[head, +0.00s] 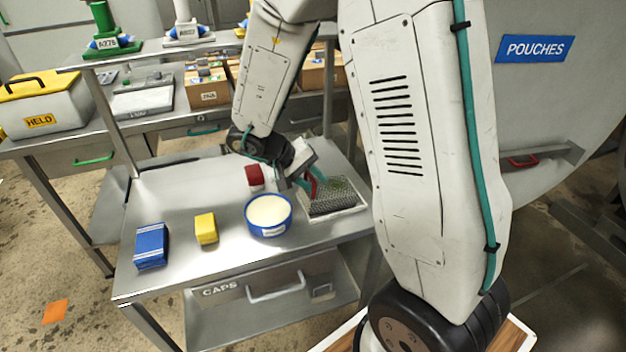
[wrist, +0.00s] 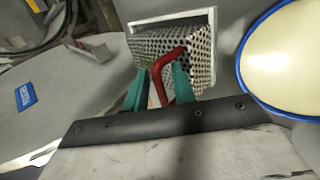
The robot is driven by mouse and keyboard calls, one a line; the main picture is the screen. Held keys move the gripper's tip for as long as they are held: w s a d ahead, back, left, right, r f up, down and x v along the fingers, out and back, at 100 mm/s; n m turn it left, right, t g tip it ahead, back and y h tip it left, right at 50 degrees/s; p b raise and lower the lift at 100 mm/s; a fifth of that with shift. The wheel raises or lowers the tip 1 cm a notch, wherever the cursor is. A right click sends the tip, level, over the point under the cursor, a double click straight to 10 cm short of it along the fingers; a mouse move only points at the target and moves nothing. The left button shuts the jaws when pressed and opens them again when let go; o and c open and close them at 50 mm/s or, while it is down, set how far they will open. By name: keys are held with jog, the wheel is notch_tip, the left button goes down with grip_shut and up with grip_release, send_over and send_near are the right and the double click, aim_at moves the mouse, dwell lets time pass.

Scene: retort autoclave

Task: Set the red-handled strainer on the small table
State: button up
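The strainer (head: 335,200) is a perforated metal basket in a white-rimmed tray at the right end of a steel table (head: 180,205). It also shows in the wrist view (wrist: 203,62). Its red handle (wrist: 171,64) stands up toward me. My gripper (head: 313,180) has its teal fingers on either side of the handle. In the wrist view the fingers (wrist: 160,85) are apart, with a gap beside the handle. I cannot tell which surface is the small table.
A blue-rimmed round tub (head: 268,213) stands close left of the strainer. A red block (head: 254,176), a yellow block (head: 206,228) and a blue block (head: 151,246) stand on the steel table. A raised shelf (head: 165,50) crosses behind.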

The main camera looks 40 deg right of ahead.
jog(key=v, duration=0.8)
jog(key=w+a+r+m+t+y, duration=0.2)
jog(key=w+a+t+y, duration=0.3)
jog(key=w+t, duration=0.65)
jog(key=a+r+n+y, duration=0.2)
jog(key=a+r+y, duration=0.3)
jog(key=a, duration=0.4)
jog(key=s+a+r+n+g+y, duration=0.25)
jog(key=s+g, duration=0.25)
jog(key=s, duration=1)
jog(key=s+d+r+g+h, duration=0.1)
jog(key=s+d+h, duration=0.1)
jog(key=s+d, duration=0.4)
jog(key=s+d+r+g+h, duration=0.1)
jog(key=s+d, duration=0.5)
jog(key=s, duration=0.6)
jog(key=shift+s+r+n+g+h, duration=0.25)
jog(key=shift+n+g+h, duration=0.2)
jog(key=shift+h, duration=0.6)
